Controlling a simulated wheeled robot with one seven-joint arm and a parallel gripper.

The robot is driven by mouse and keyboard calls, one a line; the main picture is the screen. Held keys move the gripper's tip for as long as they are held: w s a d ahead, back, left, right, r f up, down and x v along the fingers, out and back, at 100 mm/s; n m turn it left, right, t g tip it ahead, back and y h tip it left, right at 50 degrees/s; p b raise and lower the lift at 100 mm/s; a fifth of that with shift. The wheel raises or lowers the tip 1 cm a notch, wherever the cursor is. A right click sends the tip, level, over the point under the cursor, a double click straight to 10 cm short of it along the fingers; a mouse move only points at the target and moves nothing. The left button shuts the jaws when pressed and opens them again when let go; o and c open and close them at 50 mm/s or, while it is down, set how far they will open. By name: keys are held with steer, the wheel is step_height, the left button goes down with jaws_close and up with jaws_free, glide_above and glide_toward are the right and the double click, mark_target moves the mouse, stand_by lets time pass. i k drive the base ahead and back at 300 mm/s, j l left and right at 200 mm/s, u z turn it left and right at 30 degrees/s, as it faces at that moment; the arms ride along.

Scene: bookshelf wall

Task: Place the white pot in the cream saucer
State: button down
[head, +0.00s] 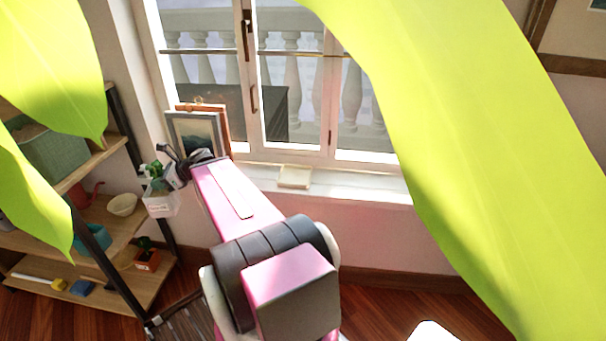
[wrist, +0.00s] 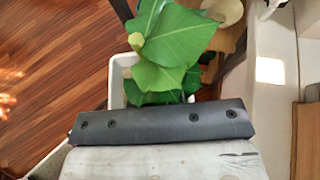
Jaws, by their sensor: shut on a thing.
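The white pot (head: 161,206) with a small green plant hangs at the end of my arm, left of the window, in front of the shelf. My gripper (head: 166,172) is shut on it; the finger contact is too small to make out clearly. In the wrist view the pot's white rim (wrist: 120,75) shows beyond the dark gripper body, mostly hidden under large green leaves (wrist: 170,45). The cream saucer (head: 294,177) lies on the window sill, to the right of the pot and apart from it. It looks empty.
Framed pictures (head: 198,135) lean at the sill's left end, close behind my gripper. A wooden shelf (head: 100,225) with bowls and boxes stands at left. Big yellow-green leaves (head: 460,150) block much of the head view. The sill (head: 355,187) right of the saucer looks clear.

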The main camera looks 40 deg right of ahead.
mark_target(297, 175)
steer(key=k+l+u, duration=0.15)
steer(key=k+l, duration=0.2)
steer(key=l, duration=0.2)
steer(key=k+l+u, duration=0.15)
steer(key=k+l, duration=0.2)
steer(key=k+l+z, duration=0.1)
steer(key=k+l, duration=0.6)
